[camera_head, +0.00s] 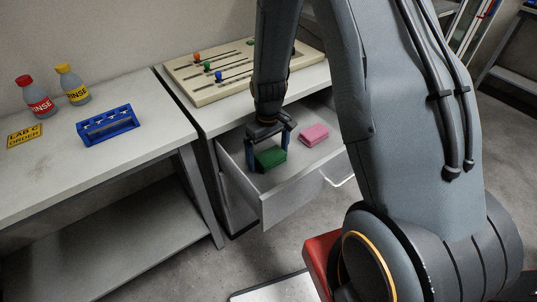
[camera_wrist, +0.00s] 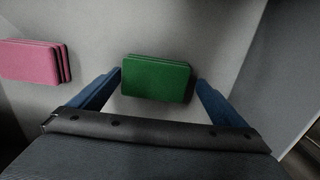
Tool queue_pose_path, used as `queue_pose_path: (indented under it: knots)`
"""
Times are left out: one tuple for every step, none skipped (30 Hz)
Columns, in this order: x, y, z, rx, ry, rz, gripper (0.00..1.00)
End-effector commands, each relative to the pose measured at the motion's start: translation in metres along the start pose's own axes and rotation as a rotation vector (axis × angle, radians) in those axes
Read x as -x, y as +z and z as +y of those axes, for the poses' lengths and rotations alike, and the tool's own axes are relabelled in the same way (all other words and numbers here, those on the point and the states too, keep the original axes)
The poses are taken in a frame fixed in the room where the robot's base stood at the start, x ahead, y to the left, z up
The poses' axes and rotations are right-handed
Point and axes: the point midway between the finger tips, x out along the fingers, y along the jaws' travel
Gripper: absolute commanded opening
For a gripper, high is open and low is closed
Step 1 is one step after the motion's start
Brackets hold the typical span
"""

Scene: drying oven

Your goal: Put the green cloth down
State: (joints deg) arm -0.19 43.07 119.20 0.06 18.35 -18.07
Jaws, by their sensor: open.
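The green cloth (camera_head: 270,157) is a folded block lying in the open drawer (camera_head: 240,178), near the drawer's left side. My gripper (camera_head: 269,160) is inside the drawer, pointing down over the green cloth. In the wrist view the green cloth (camera_wrist: 157,78) lies between my two blue fingers (camera_wrist: 158,77), with a gap showing on each side. The fingers are apart and not clamped on it. The cloth looks to rest on the drawer floor.
A pink folded cloth (camera_head: 313,134) lies in the same drawer, to the right of the green one; it also shows in the wrist view (camera_wrist: 32,61). A slider board (camera_head: 240,72) sits on the cabinet top. A blue rack (camera_head: 107,124) and two rinse bottles stand on the left bench.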

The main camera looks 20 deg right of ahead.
Motion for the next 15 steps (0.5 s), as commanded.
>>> queue_pose_path:
  knots:
    - [0.009,-0.002,0.002,-0.003,0.002,0.005,0.96]
    - [0.014,-0.002,0.003,-0.004,0.002,0.007,0.96]
    - [0.021,-0.002,0.004,-0.005,0.003,0.008,0.96]
    - [0.027,-0.002,0.004,-0.006,0.003,0.008,0.96]
    - [0.033,-0.002,0.004,-0.006,0.003,0.010,0.96]
    - [0.040,-0.002,0.004,-0.006,0.003,0.010,0.96]
    - [0.046,-0.003,0.004,-0.006,0.004,0.011,0.96]
    - [0.052,-0.003,0.005,-0.006,0.004,0.012,0.96]
    - [0.060,-0.003,0.004,-0.006,0.004,0.012,0.96]
    - [0.065,-0.003,0.004,-0.006,0.004,0.012,0.96]
    - [0.070,-0.003,0.004,-0.005,0.004,0.012,0.96]
    - [0.077,-0.003,0.004,-0.005,0.004,0.012,0.96]
    - [0.082,-0.003,0.004,-0.005,0.004,0.012,0.96]
    - [0.087,-0.003,0.004,-0.005,0.004,0.012,0.96]
    - [0.092,-0.003,0.004,-0.004,0.004,0.012,0.96]
